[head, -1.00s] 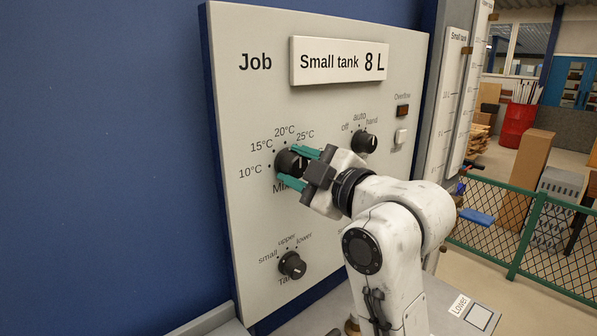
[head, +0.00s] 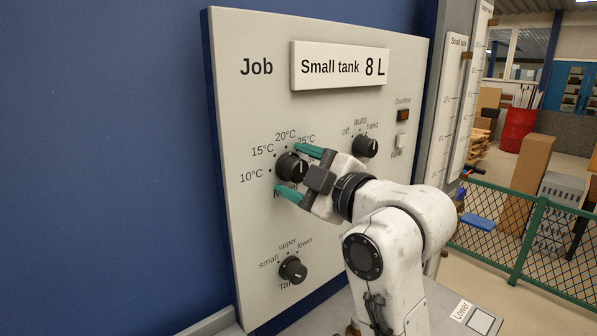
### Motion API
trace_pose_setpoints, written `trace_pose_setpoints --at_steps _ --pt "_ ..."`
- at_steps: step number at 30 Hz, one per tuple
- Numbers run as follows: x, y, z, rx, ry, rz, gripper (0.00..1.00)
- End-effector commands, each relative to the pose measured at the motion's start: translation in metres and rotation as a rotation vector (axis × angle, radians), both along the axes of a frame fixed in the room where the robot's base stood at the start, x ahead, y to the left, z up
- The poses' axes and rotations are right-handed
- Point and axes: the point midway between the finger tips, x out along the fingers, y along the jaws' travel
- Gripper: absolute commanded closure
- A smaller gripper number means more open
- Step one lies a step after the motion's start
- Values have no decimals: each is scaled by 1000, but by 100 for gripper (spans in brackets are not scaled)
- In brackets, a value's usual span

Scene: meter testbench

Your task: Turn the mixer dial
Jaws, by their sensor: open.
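The mixer dial (head: 291,167) is a round black knob with a white pointer line on the upright light-grey panel (head: 330,225). Temperature marks 10°C, 15°C, 20°C and 25°C are printed around it; the label under it and the marks on its right are partly covered by my gripper. The white line points roughly up and to the right. My gripper (head: 292,168), with two teal fingers, is open, one finger above and one below the dial. I cannot tell whether the fingers touch the knob.
A tank dial (head: 293,270) sits below, marked small, upper and lower. An off/auto/hand dial (head: 365,146) and an overflow lamp (head: 402,114) with a white switch (head: 400,141) are to the right. A sign (head: 339,65) reads Small tank 8 L. A green fence (head: 528,240) stands at right.

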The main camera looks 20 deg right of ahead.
Motion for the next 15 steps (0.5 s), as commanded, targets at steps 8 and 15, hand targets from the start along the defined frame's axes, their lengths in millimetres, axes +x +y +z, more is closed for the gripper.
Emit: trace_pose_setpoints --at_steps 8,15 --pt "-16 -6 -1 1 -2 -2 31" --pt "-63 -22 -2 0 -3 -2 31"
